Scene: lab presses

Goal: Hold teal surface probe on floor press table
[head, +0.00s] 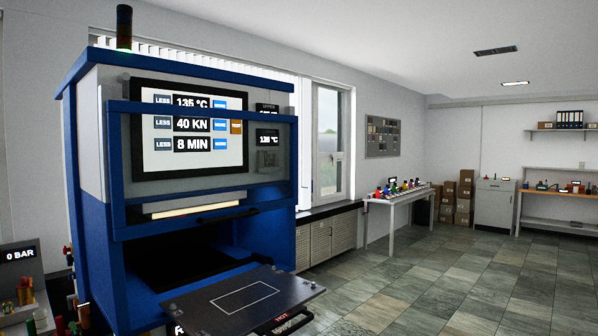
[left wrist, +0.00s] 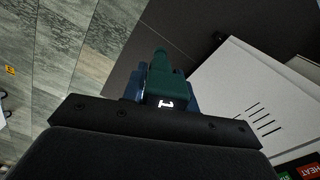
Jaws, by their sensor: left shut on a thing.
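A teal probe (left wrist: 168,75) with a small lit display sits between the fingers of my left gripper (left wrist: 160,88) in the left wrist view. The gripper is shut on it, and the probe's narrow end points away from the gripper. Behind the tip is a dark flat surface (left wrist: 125,62); I cannot tell whether the tip touches it. In the head view the blue floor press (head: 95,225) has a grey table (head: 205,307) sticking out in front, with a white outlined rectangle and a HOT label. Neither gripper shows in the head view.
The press screen (head: 190,130) reads 135 °C, 40 kN and 8 min. A 0 BAR unit (head: 20,256) stands at the lower left. A pale slotted panel (left wrist: 250,95) and a red HEAT button (left wrist: 308,171) show in the left wrist view. Tiled floor (head: 430,285) is open to the right.

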